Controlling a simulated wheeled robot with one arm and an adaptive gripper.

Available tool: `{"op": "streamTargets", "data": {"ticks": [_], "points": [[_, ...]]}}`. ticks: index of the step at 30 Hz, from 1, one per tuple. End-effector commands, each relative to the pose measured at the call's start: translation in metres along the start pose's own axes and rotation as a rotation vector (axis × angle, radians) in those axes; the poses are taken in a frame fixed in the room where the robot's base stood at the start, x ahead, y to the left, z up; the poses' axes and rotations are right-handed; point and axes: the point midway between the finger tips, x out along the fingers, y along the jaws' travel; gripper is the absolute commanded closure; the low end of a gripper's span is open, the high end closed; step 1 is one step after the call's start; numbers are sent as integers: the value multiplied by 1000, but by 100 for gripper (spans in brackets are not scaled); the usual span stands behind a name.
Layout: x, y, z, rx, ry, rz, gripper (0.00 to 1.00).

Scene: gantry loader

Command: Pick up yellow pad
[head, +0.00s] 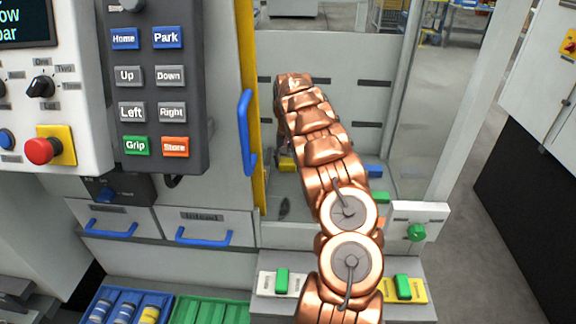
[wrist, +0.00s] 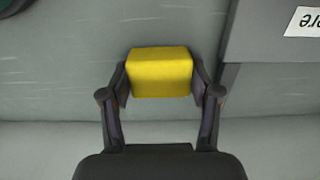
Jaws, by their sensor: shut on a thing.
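The yellow pad (wrist: 160,72) is a small yellow block between the two dark fingers of my gripper (wrist: 161,88) in the wrist view. The fingers touch it on its left and right sides, and my gripper is shut on it. In the head view a bit of yellow (head: 287,163) shows beside my copper arm, inside the loader bay. My arm hides most of my gripper there. I cannot tell from these views whether the pad touches the surface behind it.
A blue block (head: 374,171) and a green block (head: 380,197) lie right of my arm in the bay. A clear panel stands at the bay's right. The control pendant (head: 152,90) and a blue door handle (head: 246,130) are at the left. Trays stand in front.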

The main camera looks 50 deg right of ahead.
Motion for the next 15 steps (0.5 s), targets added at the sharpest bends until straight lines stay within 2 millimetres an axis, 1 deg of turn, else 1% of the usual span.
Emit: {"op": "streamTargets", "data": {"ticks": [1, 4, 11, 15], "points": [[0, 0, 0, 0, 0, 0, 51], [0, 0, 0, 0, 0, 0, 61], [0, 0, 0, 0, 0, 0, 62], [-6, -1, 0, -2, 0, 0, 62]]}}
